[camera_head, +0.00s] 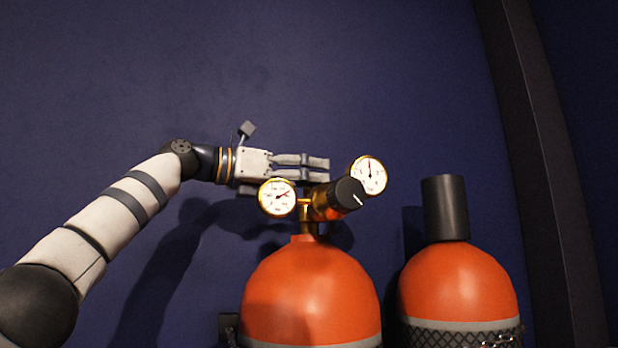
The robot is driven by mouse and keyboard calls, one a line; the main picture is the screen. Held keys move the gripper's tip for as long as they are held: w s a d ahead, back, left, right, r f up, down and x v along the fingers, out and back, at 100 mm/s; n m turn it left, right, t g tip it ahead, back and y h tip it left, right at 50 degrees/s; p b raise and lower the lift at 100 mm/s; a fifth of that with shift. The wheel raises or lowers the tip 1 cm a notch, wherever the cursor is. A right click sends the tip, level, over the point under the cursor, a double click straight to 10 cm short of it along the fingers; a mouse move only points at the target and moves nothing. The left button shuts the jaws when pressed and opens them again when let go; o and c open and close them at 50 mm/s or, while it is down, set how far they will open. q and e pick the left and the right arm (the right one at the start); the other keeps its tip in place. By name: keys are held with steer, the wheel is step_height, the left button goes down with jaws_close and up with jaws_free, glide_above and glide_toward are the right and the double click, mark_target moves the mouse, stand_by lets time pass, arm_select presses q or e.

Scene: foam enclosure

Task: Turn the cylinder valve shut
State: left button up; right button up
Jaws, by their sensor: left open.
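The orange cylinder (310,290) stands upright at the lower middle. A brass valve with a black round knob (347,194) sits on its top, the knob facing forward and right with a small white mark. One gauge (277,197) is on the valve's left and another gauge (368,175) on its right. My left gripper (325,168) is open and empty, its fingers pointing right, just above and behind the valve between the gauges. The lower part of the gripper is partly hidden by the left gauge and valve. I cannot tell whether it touches the valve. My right gripper is not in view.
A second orange cylinder (457,285) with a black cap (445,208) stands close on the right, with a chain across its front. A dark blue wall is behind, with a dark vertical post (545,170) at right. Space above the valve is clear.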

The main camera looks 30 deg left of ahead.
arm_select(q)
steer(key=v, duration=1.1)
steer(key=shift+s+a, duration=0.1)
steer(key=shift+s, duration=0.05)
